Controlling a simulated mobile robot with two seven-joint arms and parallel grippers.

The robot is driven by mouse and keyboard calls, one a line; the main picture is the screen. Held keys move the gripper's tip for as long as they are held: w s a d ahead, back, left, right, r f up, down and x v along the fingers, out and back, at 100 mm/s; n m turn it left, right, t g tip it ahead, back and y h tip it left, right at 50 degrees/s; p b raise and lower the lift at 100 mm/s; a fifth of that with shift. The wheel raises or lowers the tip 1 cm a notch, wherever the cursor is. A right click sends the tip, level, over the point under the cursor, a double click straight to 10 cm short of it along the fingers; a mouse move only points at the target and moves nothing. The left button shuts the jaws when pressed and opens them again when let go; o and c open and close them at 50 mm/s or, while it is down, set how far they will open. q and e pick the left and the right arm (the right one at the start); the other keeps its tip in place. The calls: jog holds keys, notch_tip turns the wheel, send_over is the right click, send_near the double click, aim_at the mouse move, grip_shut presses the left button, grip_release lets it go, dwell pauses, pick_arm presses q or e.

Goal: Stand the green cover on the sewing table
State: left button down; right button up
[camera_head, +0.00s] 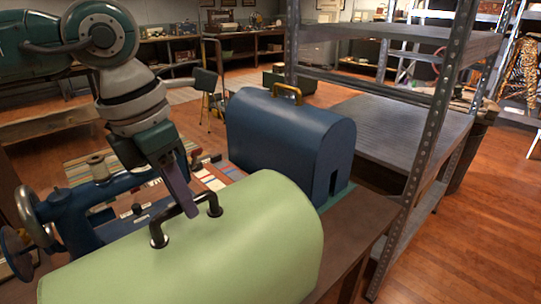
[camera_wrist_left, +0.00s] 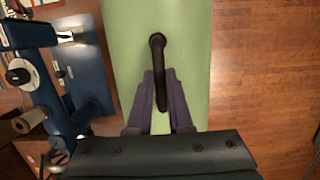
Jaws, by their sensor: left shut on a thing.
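The light green cover (camera_head: 255,245) is a long rounded hood with a dark handle on top, at the front of the head view. My left gripper (camera_head: 180,200) comes down from above and is shut on that handle. In the left wrist view, its purple fingers (camera_wrist_left: 160,92) close around the dark handle (camera_wrist_left: 157,50), with the green cover (camera_wrist_left: 192,45) below. The sewing table (camera_head: 365,222) shows as a brown wooden top beyond the cover. The cover's lower edge is hidden, so I cannot tell whether it touches the table. My right gripper is not in view.
A blue cover (camera_head: 290,135) with a brass handle stands on the table just behind the green one. A blue sewing machine (camera_head: 75,215) stands close on the left. A metal shelf rack (camera_head: 415,150) rises at the right, with open wooden floor (camera_head: 480,210) beyond.

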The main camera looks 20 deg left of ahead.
pick_arm(q)
jog(key=c, duration=1.3)
grip_release()
jog(key=o, duration=0.5)
jog(key=shift+c, duration=0.2)
jog(key=shift+r, duration=0.1)
